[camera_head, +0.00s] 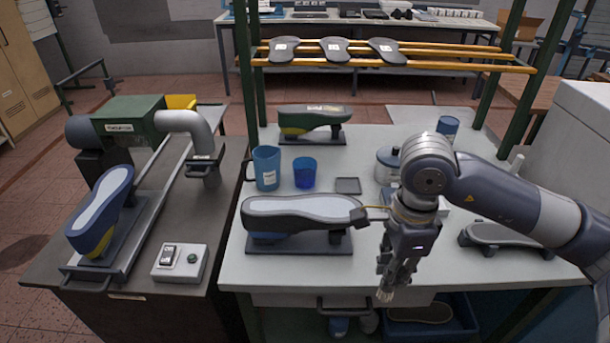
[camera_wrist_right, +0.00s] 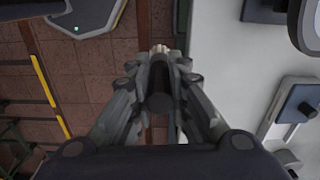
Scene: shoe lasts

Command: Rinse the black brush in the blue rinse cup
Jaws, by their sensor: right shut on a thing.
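My right gripper (camera_head: 388,272) points down near the table's front edge, shut on the black brush. The brush's pale bristles (camera_head: 385,296) show below the fingers. In the right wrist view the dark handle of the black brush (camera_wrist_right: 160,98) lies between the fingers of my right gripper (camera_wrist_right: 160,75). A clear blue cup (camera_head: 305,173), which looks like the rinse cup, stands upright on the table, up and left of my right gripper and apart from it. A taller blue mug (camera_head: 266,168) with a handle and white label stands left of it. My left gripper is not in view.
A shoe last (camera_head: 300,210) on a dark stand lies between the cup and the table's front. Another last (camera_head: 310,119) stands behind. A small grey tray (camera_head: 348,185) and a lidded pot (camera_head: 387,163) are right of the cup. Green posts and a wooden rack rise behind.

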